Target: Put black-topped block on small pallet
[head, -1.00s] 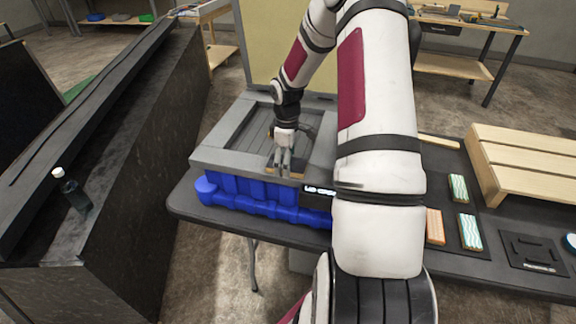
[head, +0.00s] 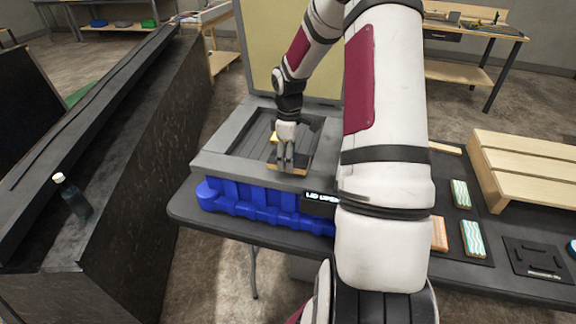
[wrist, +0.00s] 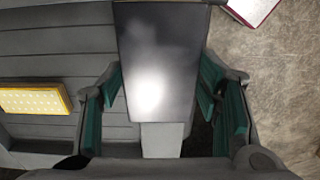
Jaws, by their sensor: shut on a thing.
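The black-topped block (head: 301,162) has a dark top and a tan edge. It is at the front of the grey recessed top of the LED console (head: 213,160). My gripper (head: 285,163) points down and is shut on it. In the wrist view the glossy dark top of the block (wrist: 158,65) lies between the green-padded fingers of my gripper (wrist: 165,105). I cannot tell whether the block is clear of the console. A light wooden slatted pallet (head: 530,165) stands on the table at the right.
A yellow dotted panel (wrist: 35,100) lies in the console's recess. Striped blocks (head: 461,193) and an orange block (head: 439,234) lie right of my arm, near a black plate (head: 535,257). A bottle (head: 72,195) stands on the dark counter at left.

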